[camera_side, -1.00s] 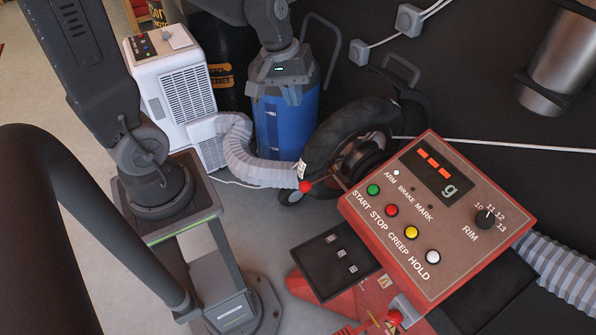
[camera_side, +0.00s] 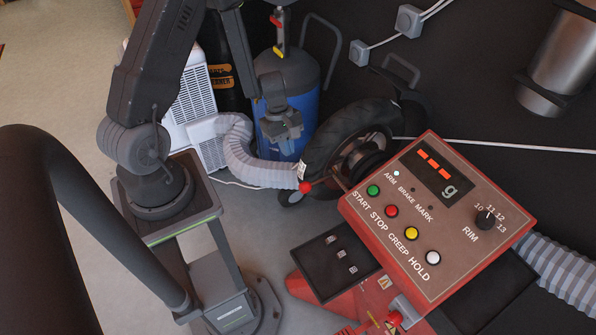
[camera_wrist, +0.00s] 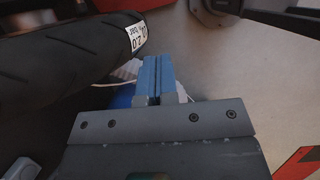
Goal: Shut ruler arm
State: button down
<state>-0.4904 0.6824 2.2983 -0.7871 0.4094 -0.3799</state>
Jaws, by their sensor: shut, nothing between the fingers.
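The ruler arm appears to be the thin rod with a red ball knob (camera_side: 306,186) in the side view. It reaches out from the red wheel balancer (camera_side: 440,215), in front of the wheel's lower left edge. My gripper (camera_side: 287,150) points down to the left of the tyre (camera_side: 335,140), above and left of the knob and apart from it in the picture. In the wrist view my blue fingers (camera_wrist: 159,75) are together and empty. The tyre (camera_wrist: 70,60) with its white label fills the upper left there. I cannot make out the knob in the wrist view.
The balancer's panel has coloured buttons, a RIM dial and a lit lamp by ARM. A blue canister (camera_side: 300,75) and a ribbed hose (camera_side: 250,165) stand behind and left of my gripper. A black tray (camera_side: 335,262) sits in front.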

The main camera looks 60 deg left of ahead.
jog(key=d+f, duration=0.5)
jog(key=shift+w+d, duration=0.2)
dwell(0.5)
jog(key=d, duration=0.7)
jog(key=shift+d, duration=0.2)
